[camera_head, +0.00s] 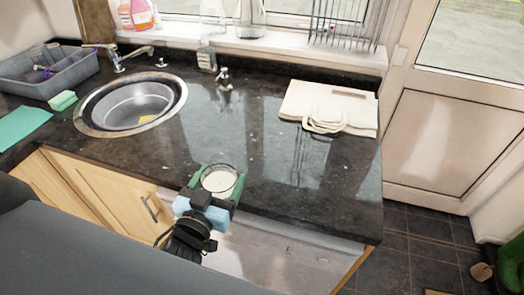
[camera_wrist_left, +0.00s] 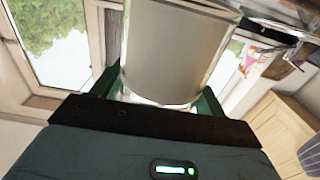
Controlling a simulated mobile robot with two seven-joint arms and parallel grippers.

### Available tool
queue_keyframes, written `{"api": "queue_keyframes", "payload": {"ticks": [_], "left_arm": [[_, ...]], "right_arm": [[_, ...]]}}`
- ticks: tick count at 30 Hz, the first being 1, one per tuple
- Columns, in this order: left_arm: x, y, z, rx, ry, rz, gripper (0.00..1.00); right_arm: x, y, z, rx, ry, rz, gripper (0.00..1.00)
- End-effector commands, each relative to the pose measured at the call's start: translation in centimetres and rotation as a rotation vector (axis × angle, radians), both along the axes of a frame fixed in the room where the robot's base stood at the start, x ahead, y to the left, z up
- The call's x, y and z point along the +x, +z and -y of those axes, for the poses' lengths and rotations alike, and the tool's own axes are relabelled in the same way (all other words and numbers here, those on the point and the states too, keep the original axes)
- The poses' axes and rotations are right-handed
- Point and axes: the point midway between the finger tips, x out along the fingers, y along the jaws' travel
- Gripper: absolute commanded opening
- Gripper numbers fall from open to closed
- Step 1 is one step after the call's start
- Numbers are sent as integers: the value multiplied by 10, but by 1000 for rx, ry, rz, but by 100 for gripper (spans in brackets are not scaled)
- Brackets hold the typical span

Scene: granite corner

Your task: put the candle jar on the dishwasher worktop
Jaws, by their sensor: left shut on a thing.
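The candle jar (camera_head: 218,179) is a clear glass with pale wax. It shows at the front edge of the dark granite worktop (camera_head: 265,185), over the dishwasher front (camera_head: 270,250). My left gripper (camera_head: 220,184) is shut on the jar, with green fingers on both sides of it. In the left wrist view the jar (camera_wrist_left: 168,50) fills the upper middle between the fingers. I cannot tell whether its base touches the worktop. My right gripper is not in view.
A round sink (camera_head: 100,128) with a tap (camera_head: 125,58) is at the left. A folded cream bag (camera_head: 300,100) lies at the back right, and a soap dispenser (camera_head: 224,80) stands behind the middle. The worktop between jar and bag is clear.

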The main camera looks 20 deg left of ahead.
Motion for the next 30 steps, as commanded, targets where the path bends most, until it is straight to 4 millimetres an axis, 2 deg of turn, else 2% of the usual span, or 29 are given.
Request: {"api": "queue_keyframes", "payload": {"ticks": [5,8,12,18,21,24,30], "left_arm": [[22,1,22,-3,-26,8,39],[46,2,49,-3,-61,9,39],[81,10,95,-3,-123,10,39],[114,25,150,-3,-201,6,39],[123,30,166,-3,-223,4,39],[127,33,174,-4,-235,3,39],[127,33,176,-4,-237,1,39]], "right_arm": [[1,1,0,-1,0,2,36],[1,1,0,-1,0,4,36],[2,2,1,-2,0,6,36],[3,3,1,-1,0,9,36],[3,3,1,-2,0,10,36],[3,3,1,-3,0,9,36],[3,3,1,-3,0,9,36]]}}
